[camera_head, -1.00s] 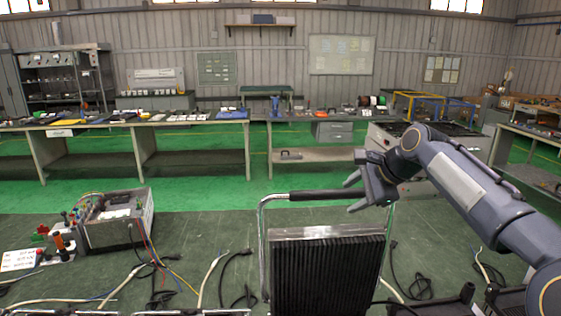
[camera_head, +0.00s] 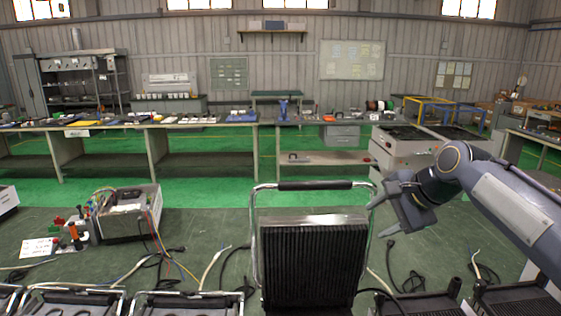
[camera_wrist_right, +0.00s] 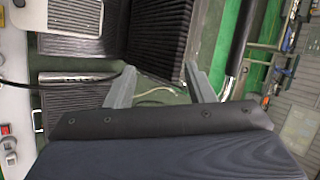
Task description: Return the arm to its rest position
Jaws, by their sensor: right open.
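My right gripper (camera_head: 374,216) is open and empty, to the right of the black ribbed heating element (camera_head: 310,264) and close to its metal handle frame in the head view. My right arm (camera_head: 510,200) comes in from the right edge and is bent. In the right wrist view, the two fingers of the right gripper (camera_wrist_right: 160,88) stand apart with nothing between them. The ribbed heating element (camera_wrist_right: 160,35) shows beyond them, with its handle (camera_wrist_right: 243,40) to the right. My left gripper is not seen in either view.
Several more heating elements (camera_head: 75,301) lie along the bottom edge. An open box with wires (camera_head: 135,222) stands at left, beside a small control panel (camera_head: 45,247). Long workbenches (camera_head: 200,130) run across the back, beyond a green floor strip.

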